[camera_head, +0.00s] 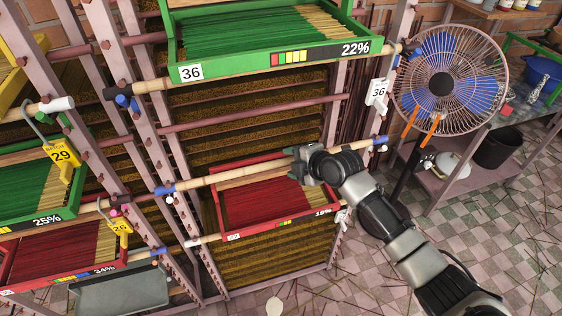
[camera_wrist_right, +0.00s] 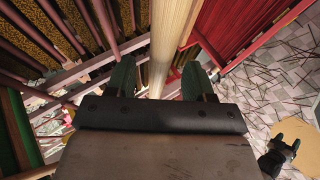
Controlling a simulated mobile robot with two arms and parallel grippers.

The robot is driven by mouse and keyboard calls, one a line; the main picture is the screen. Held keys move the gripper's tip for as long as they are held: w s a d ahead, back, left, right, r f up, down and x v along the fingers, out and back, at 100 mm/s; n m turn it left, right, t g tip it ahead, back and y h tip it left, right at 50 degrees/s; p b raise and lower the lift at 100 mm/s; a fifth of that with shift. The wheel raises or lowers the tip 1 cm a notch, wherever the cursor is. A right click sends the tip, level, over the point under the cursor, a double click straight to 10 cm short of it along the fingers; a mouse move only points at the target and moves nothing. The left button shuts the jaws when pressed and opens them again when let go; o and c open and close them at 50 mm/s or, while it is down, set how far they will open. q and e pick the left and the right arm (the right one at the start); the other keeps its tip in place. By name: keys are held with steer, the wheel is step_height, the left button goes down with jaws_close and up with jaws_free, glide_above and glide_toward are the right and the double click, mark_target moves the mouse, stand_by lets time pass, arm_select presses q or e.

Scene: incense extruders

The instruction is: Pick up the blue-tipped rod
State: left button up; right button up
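The blue-tipped rod (camera_head: 236,175) is a pale bamboo pole with a blue cap at each end. It lies across the front of the rack, above the red tray marked 18%. My right gripper (camera_head: 300,170) is at the rod, right of its middle. In the right wrist view the rod (camera_wrist_right: 168,50) runs between the two dark green fingers of my right gripper (camera_wrist_right: 158,82), with gaps on both sides. A small dark shape at the lower right of that view may be my left gripper (camera_wrist_right: 281,152); its opening is unclear. The head view does not show my left gripper.
A green tray (camera_head: 280,70) tagged 36 sits above the rod. The red tray (camera_head: 290,229) is below it. Rack posts (camera_head: 139,130) stand at the left. A fan (camera_head: 450,80) stands at the right, by a grey table (camera_head: 462,165). Tiled floor is open at the lower right.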

jaws_close()
steer(key=shift+r, duration=0.1)
